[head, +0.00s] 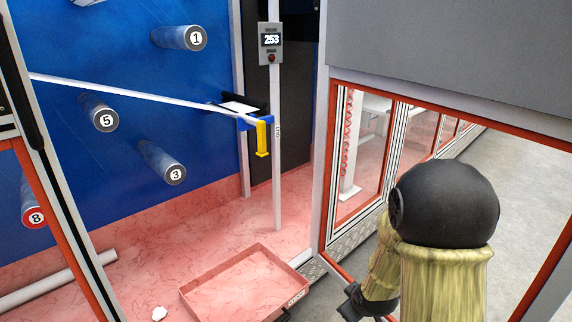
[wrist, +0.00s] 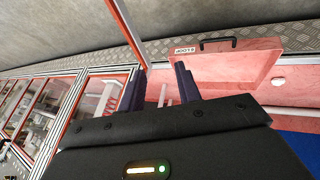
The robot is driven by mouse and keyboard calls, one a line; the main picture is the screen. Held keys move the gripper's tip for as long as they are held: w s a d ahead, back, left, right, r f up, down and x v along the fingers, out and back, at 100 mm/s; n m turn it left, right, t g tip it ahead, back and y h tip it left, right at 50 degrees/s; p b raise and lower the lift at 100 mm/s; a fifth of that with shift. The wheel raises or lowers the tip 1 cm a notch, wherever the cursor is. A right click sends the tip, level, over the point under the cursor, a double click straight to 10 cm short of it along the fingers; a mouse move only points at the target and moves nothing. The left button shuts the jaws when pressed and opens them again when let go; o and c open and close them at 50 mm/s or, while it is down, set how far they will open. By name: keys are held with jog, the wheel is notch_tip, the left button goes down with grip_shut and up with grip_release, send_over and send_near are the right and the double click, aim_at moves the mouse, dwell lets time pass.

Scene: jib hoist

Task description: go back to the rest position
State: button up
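My gripper (wrist: 160,88) shows in the wrist view with its two dark fingers apart and nothing between them. In the head view my arm is at the lower right, with a black rounded joint and yellowish links. The dark end of my gripper (head: 352,302) shows low beside the arm, near the red-edged frame, partly hidden by the arm. It is apart from the shallow red tray (head: 220,282) on the floor to its left. The tray also shows in the wrist view (wrist: 228,62), beyond the fingers, with a black handle.
A blue wall carries numbered grey pegs (head: 178,38). A white jib bar (head: 150,96) with a yellow hook (head: 262,138) crosses before it, near a post display (head: 270,42) reading 253. Red-edged framed panels (head: 360,150) stand close to my arm. Grey floor (head: 520,200) is open at right.

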jog(key=s+a+r+m+g+p, duration=0.1)
jog(key=s+r+m+g, duration=0.1)
jog(key=s+r+m, duration=0.35)
jog(key=s+a+r+m+g, duration=0.1)
jog(key=s+r+m+g, duration=0.15)
jog(key=s, duration=0.55)
notch_tip(320, 180, up, 39)
jog(key=p, duration=3.8)
jog(key=shift+n+t, duration=0.35)
jog(key=shift+n, duration=0.05)
jog(key=shift+w+f, duration=0.1)
jog(key=shift+f, duration=0.05)
jog(key=shift+w, duration=0.1)
